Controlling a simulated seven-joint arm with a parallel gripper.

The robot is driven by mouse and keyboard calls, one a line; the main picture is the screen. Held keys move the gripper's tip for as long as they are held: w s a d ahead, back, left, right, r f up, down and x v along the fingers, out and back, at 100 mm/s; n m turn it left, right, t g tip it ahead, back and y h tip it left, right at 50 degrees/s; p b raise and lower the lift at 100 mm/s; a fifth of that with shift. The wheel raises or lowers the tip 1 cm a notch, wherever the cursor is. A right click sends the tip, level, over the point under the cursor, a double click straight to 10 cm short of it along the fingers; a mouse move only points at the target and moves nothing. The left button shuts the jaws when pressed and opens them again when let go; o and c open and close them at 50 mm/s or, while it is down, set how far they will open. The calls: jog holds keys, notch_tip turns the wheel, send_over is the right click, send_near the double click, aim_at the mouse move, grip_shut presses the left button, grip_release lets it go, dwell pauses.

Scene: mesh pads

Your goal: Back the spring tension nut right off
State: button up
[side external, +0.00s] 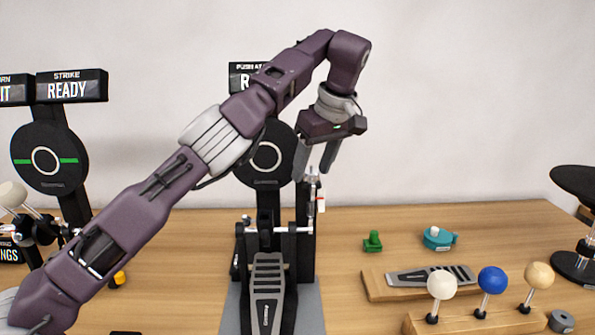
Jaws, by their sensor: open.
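The bass drum pedal (267,285) stands at the centre of the wooden table, with a grey footboard and dark posts. The spring tension nut is too small to make out clearly. My gripper (312,173) is open and points down, with its fingertips around or just in front of the top of the spring assembly. I cannot tell whether they touch it.
A round pad (280,165) stands behind the pedal, partly hidden by my arm. To the right are a green piece (372,242), a teal round piece (437,237), a spare footboard (430,277) and white, blue and tan ball-headed beaters (491,279). A READY sign (72,87) stands left.

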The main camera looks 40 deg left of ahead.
jog(key=shift+m, duration=0.3)
jog(key=shift+s+d+m+t, duration=0.1)
jog(key=shift+m+t, duration=0.2)
jog(key=m, duration=0.2)
jog(key=m+t+h, duration=0.1)
jog(key=m, duration=0.1)
jog(key=shift+m+t, duration=0.3)
jog(key=a+v, duration=0.1)
jog(key=v, duration=0.6)
jog(key=s+a+r+h, duration=0.1)
jog(key=s+a+h, duration=0.3)
jog(key=s+a, duration=0.35)
jog(key=s+d+f+m, duration=0.2)
jog(key=s+m, duration=0.1)
jog(key=s, duration=0.4)
jog(key=s+d+f+m+t, duration=0.1)
jog(key=s+d+f+m, duration=0.2)
jog(key=s, duration=0.5)
jog(key=s+d+f+m+t, duration=0.1)
jog(key=s+d+f+m, duration=0.1)
jog(key=s, duration=0.6)
jog(key=shift+s+d+f+m, duration=0.25)
jog(key=shift+f+m, duration=0.1)
jog(key=shift+m, duration=0.15)
